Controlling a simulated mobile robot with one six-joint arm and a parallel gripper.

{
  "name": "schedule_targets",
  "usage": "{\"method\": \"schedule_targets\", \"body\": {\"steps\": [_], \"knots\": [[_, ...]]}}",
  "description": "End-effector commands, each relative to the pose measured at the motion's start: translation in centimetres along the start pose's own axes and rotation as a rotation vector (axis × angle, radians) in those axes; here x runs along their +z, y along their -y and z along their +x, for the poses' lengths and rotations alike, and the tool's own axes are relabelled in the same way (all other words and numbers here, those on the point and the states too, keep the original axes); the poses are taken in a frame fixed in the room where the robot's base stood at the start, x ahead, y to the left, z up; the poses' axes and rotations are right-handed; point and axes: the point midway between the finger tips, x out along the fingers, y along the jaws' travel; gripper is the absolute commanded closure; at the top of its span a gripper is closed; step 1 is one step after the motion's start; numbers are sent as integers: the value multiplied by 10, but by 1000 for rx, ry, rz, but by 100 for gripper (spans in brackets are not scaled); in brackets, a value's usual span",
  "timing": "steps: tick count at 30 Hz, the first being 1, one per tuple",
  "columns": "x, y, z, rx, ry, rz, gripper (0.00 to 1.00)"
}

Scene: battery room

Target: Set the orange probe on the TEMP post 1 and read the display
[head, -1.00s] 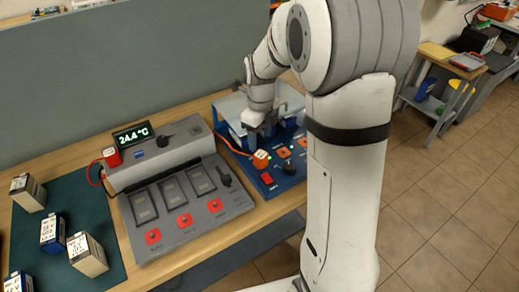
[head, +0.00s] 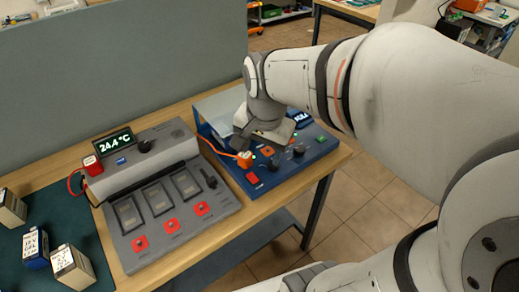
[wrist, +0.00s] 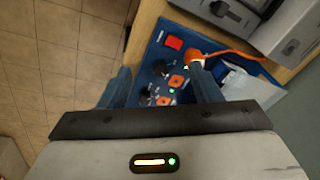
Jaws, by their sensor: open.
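The orange probe (head: 244,160), with a white top and an orange cable, stands at the left end of the blue panel (head: 283,175). It also shows in the wrist view (wrist: 197,60), beside my right-hand finger; I cannot tell if they touch. My gripper (wrist: 161,82) is open over the blue panel, with nothing seen between its fingers. Orange square posts (head: 267,151) sit right of the probe, with green lights near them. Their labels are too small to read, so I cannot tell which is TEMP post 1. The display (head: 115,145) reads 24.4 °C.
A red button (head: 253,177) and black knobs sit on the blue panel. The grey tester (head: 150,170), with a red plug and several red buttons, stands to the left. Boxed batteries (head: 73,266) stand on a green mat. A grey partition (head: 120,60) rises behind.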

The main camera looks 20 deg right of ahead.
Motion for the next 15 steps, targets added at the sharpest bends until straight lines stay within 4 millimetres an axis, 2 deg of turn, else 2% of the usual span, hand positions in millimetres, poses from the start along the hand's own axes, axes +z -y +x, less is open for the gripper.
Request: {"method": "schedule_targets", "body": {"steps": [3,6,10,15], "knots": [[20,-19,-5,-20,-30,-294,42],[33,-31,-6,-28,-51,-503,42],[43,-41,-6,-31,-70,-680,42],[49,-43,-6,-30,-78,-760,42]]}}
